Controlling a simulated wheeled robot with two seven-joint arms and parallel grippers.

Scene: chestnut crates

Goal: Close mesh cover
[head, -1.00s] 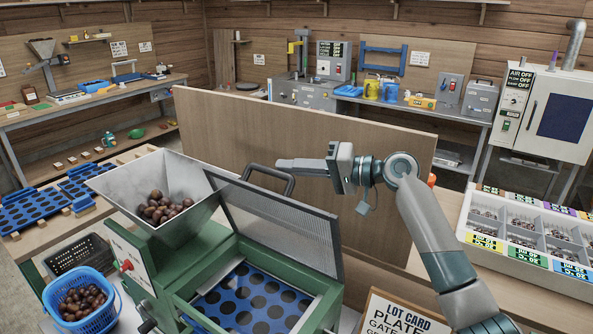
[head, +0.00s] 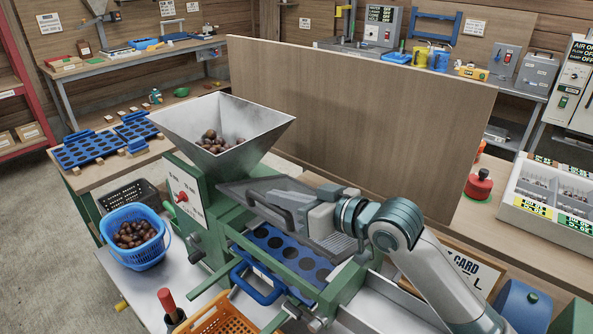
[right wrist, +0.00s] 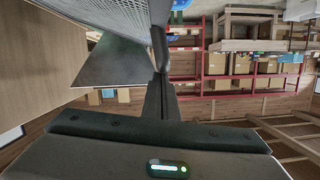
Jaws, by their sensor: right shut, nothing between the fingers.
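The mesh cover (head: 335,243) of the green machine (head: 215,222) is tilted low over the blue perforated plate (head: 285,246), which still shows beneath it. Its dark handle (head: 270,206) is on the side facing me. My right gripper (head: 283,190) lies across the top of the cover, close behind the handle, shut and empty. Whether it touches the cover is hard to tell. In the right wrist view, the mesh (right wrist: 95,14) fills the upper left, and the shut fingers (right wrist: 160,98) point up near a dark bar. My left gripper is not in view.
A metal hopper (head: 222,130) holding chestnuts stands left of the cover. A wooden panel (head: 350,120) rises behind it. A blue basket (head: 136,238) of chestnuts and an orange crate (head: 238,318) stand at the front. A compartment tray (head: 548,200) is at right.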

